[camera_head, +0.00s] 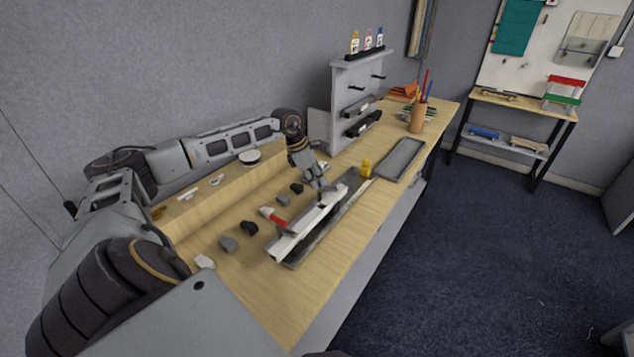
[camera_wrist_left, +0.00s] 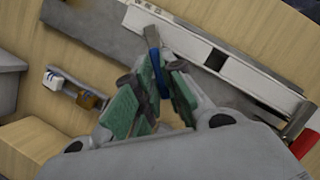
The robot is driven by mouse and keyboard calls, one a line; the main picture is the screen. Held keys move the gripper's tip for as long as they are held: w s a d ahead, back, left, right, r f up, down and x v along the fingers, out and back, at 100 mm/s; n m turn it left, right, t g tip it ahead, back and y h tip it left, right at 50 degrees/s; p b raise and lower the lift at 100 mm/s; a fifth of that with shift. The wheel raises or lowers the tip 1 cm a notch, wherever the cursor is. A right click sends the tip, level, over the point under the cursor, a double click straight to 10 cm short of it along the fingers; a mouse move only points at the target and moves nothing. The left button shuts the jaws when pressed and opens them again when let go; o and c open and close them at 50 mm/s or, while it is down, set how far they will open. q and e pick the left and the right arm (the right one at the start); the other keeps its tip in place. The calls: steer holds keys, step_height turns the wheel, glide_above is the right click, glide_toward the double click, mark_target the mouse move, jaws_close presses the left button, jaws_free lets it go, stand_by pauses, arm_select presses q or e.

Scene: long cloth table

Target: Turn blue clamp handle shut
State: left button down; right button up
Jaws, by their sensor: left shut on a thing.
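My left gripper (camera_head: 321,188) is low over the far end of a long pale fixture (camera_head: 303,227) on the table. In the left wrist view its green-padded fingers (camera_wrist_left: 160,92) are shut on the blue clamp handle (camera_wrist_left: 152,38), which stands up between them from the end of the pale fixture (camera_wrist_left: 205,50). In the head view the blue handle is hidden by the gripper. A red clamp handle (camera_head: 277,219) is at the near end of the fixture; it also shows in the left wrist view (camera_wrist_left: 304,144). My right gripper is not in view.
Several grey and black lumps (camera_head: 249,228) lie left of the fixture. A yellow object (camera_head: 366,168) stands beyond it, near a grey tray (camera_head: 401,158). A grey rack (camera_head: 346,105) and a pencil cup (camera_head: 418,118) stand farther back. The table's right front edge is clear.

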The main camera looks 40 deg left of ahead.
arm_select(q)
steer(key=m+g+h, duration=0.1)
steer(key=m, duration=0.3)
steer(key=shift+w+a+b, duration=0.1)
steer(key=shift+w+b, duration=0.05)
steer(key=shift+b, duration=0.2)
steer(key=shift+w+m+g+h, duration=0.15)
steer(key=shift+m+g, duration=0.3)
steer(key=shift+m, duration=0.65)
steer(key=shift+s+m+g+h, duration=0.1)
steer(key=shift+m+g+h, duration=0.25)
steer(key=shift+m, duration=0.75)
steer(key=c, duration=1.5)
jaws_free()
steer(key=shift+a+r, duration=0.1)
steer(key=shift+w+v, duration=0.2)
steer(key=shift+v, duration=2.75)
steer(key=shift+w+v, duration=0.2)
steer(key=shift+v, duration=2.75)
steer(key=shift+s, duration=0.15)
